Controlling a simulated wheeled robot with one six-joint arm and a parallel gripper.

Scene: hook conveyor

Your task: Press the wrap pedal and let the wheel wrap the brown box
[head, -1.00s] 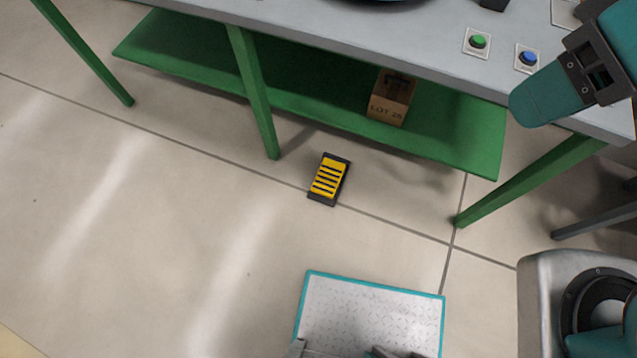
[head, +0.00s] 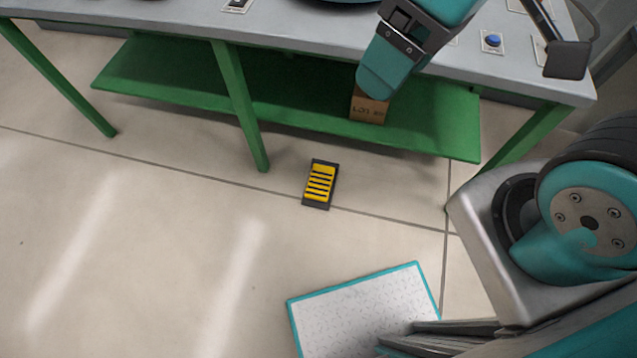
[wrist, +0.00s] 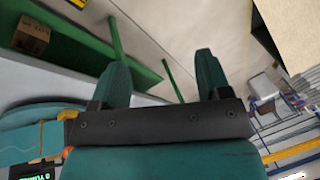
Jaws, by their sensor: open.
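The yellow and black pedal (head: 320,184) lies on the floor in front of the green-legged table, with nothing on it. A brown box marked LOT 25 (head: 367,109) sits on the green lower shelf, partly hidden by my gripper; it also shows in the wrist view (wrist: 31,35). I cannot tell whether this is the task's brown box. Part of a dark round wheel or disc (head: 345,2) shows at the top edge on the table. My gripper has two teal fingers spread apart and empty in the wrist view (wrist: 160,72). It is above the table's front edge, well above the pedal.
The grey tabletop (head: 300,28) bears a blue button (head: 492,40) at right. The green shelf (head: 430,130) and table legs stand behind the pedal. The floor left of and in front of the pedal is clear. A teal disc (wrist: 35,112) shows in the wrist view.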

